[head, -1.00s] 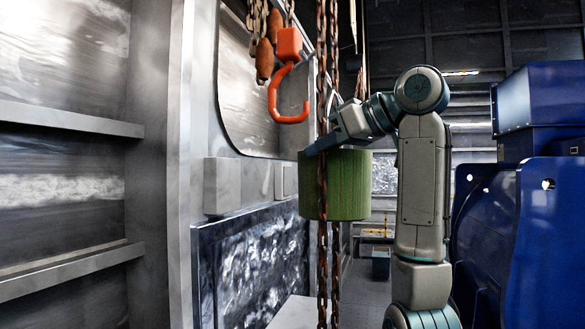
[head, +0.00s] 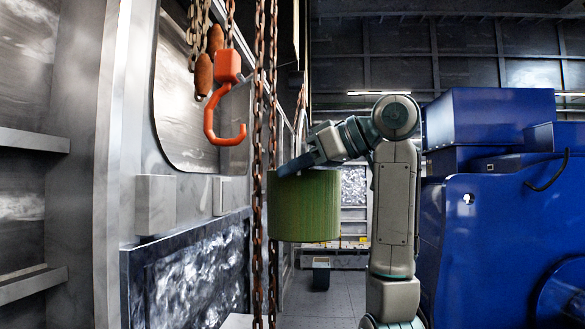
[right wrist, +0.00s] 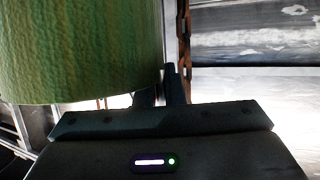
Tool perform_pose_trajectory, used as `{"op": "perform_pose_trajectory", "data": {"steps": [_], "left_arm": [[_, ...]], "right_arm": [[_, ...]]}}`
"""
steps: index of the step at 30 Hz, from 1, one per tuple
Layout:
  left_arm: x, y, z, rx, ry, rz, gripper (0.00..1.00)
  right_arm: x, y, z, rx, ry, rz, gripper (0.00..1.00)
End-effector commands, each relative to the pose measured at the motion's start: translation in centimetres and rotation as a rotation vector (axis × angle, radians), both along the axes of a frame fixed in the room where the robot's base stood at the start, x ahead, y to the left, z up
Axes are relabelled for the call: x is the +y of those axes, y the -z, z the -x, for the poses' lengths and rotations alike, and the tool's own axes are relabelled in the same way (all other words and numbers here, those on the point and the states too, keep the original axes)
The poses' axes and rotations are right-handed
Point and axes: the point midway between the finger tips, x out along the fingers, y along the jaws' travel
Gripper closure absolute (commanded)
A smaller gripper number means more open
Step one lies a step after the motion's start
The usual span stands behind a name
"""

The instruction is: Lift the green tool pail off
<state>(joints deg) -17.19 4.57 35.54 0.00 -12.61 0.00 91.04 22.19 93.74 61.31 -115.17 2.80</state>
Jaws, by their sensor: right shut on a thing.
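The green tool pail (head: 304,208) is in the middle of the head view, upright and in the air, partly behind a rusty chain. My right gripper (head: 292,165) is at the pail's upper rim and is shut on it. The pail also fills the upper left of the right wrist view (right wrist: 80,50), beside the dark fingers (right wrist: 167,88). The orange hook (head: 225,100) hangs at the upper left, apart from the pail, with nothing on it. My left gripper is not in view.
Rusty chains (head: 257,270) hang in front of the pail. A grey wall with boxes (head: 155,205) stands on the left. A large blue machine (head: 440,240) stands on the right. Floor shows between them, with a small dark bin (head: 321,275) further back.

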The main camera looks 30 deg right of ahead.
Motion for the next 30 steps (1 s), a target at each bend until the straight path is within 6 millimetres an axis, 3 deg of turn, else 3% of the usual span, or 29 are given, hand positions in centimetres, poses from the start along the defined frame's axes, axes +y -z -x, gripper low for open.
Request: {"op": "perform_pose_trajectory", "data": {"steps": [30], "left_arm": [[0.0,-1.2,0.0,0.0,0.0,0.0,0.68]], "right_arm": [[3.7,0.5,-2.2,-0.003,-0.001,0.0,1.0]]}}
